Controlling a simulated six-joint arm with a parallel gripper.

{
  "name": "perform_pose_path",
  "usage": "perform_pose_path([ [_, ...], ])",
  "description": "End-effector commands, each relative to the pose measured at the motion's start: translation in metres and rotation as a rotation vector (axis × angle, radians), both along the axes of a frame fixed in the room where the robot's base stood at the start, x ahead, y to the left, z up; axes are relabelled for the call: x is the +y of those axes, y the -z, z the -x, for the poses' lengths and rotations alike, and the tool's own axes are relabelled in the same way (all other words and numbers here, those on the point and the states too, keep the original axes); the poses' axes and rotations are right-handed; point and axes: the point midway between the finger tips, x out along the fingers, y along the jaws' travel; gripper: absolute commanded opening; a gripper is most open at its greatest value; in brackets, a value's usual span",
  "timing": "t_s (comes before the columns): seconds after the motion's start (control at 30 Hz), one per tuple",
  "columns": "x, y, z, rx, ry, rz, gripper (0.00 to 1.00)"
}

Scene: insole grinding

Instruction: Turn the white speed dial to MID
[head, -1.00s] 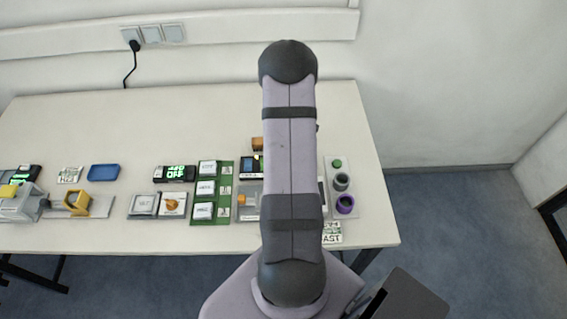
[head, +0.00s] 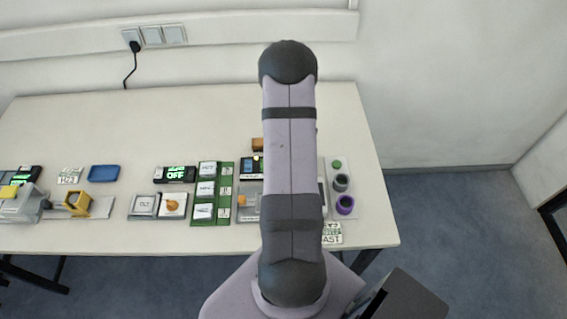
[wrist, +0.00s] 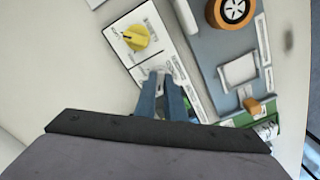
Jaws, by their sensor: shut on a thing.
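In the wrist view, my gripper (wrist: 161,80) reaches over a white panel (wrist: 127,23), its two blue fingers close together. It is shut on a small white piece (wrist: 160,88), which looks like the white speed dial. The fingers hide most of it, and I cannot read its marks or its setting. A yellow knob (wrist: 136,38) sits on the same panel, beyond the fingertips and apart from them. In the head view my own arm hides the gripper and the dial.
A grey board with an orange wheel (wrist: 233,11), a white block (wrist: 239,70) and an orange piece (wrist: 252,105) lies close on the right. In the head view, the table (head: 206,112) is clear at the back; a blue tray (head: 104,173) and several devices stand left.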

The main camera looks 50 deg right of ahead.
Motion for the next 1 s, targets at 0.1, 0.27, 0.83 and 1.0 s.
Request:
perform_pose_path([
  [0.1,0.0002,-0.0005,0.0000,0.000,0.139,-0.001,0.00],
  [0.27,0.0001,-0.0005,0.0000,0.000,0.340,0.000,0.00],
  [0.83,-0.0001,-0.0002,-0.0002,0.000,0.864,0.000,0.23],
  [1.0,-0.0001,-0.0001,-0.0001,0.000,0.863,0.000,0.23],
])
